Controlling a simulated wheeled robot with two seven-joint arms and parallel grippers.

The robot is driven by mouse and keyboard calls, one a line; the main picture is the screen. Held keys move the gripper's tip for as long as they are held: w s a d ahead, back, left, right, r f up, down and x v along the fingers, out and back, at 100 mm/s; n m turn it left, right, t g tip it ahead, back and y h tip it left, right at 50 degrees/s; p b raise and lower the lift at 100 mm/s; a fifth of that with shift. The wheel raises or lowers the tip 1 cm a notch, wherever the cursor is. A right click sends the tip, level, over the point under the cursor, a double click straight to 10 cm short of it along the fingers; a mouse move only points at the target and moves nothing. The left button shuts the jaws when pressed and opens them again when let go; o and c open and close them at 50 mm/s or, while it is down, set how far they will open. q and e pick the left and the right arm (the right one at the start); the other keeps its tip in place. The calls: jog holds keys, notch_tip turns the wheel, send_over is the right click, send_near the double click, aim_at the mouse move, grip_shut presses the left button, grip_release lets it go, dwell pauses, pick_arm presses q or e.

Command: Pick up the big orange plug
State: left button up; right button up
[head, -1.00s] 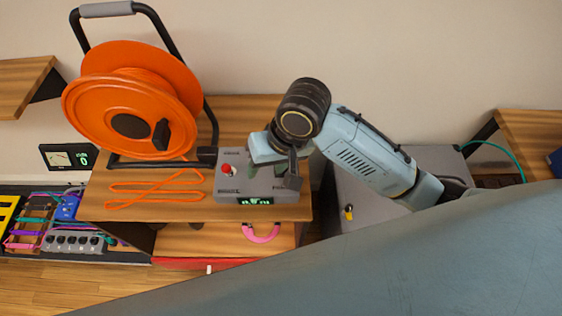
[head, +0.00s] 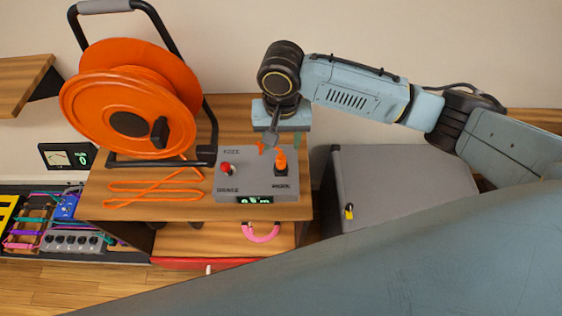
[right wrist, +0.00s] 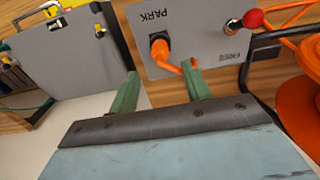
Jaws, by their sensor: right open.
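The big orange plug (head: 280,160) stands in a black socket near the right side of the grey control box (head: 230,184). In the right wrist view the plug (right wrist: 160,48) sits beside the PARK label, with a short orange piece running toward one finger. My right gripper (head: 284,141) is just behind the plug in the head view. In the right wrist view its green fingers (right wrist: 161,88) are spread apart, with nothing clearly held between them. The plug lies beyond the fingertips. My left gripper is not in view.
A large orange cable reel (head: 130,105) stands left of the box, with loose orange cable (head: 155,188) in front. A red-knobbed lever (head: 226,169) rises from the box. A grey case (head: 400,180) with a yellow padlock stands to the right.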

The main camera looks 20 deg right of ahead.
aim_at(281, 155)
jog(key=shift+s+a+f+b, duration=0.1)
jog(key=shift+s+f+b, duration=0.05)
jog(key=shift+f, duration=1.4)
jog(key=shift+s+a+f+b, duration=0.1)
jog(key=shift+s+f+b, duration=0.05)
jog(key=shift+f, duration=1.4)
jog(key=shift+c, duration=0.2)
grip_shut()
jog(key=shift+r, duration=0.1)
notch_tip(281, 155, up, 10)
jog(key=shift+f+p, duration=0.1)
jog(key=shift+p, duration=0.6)
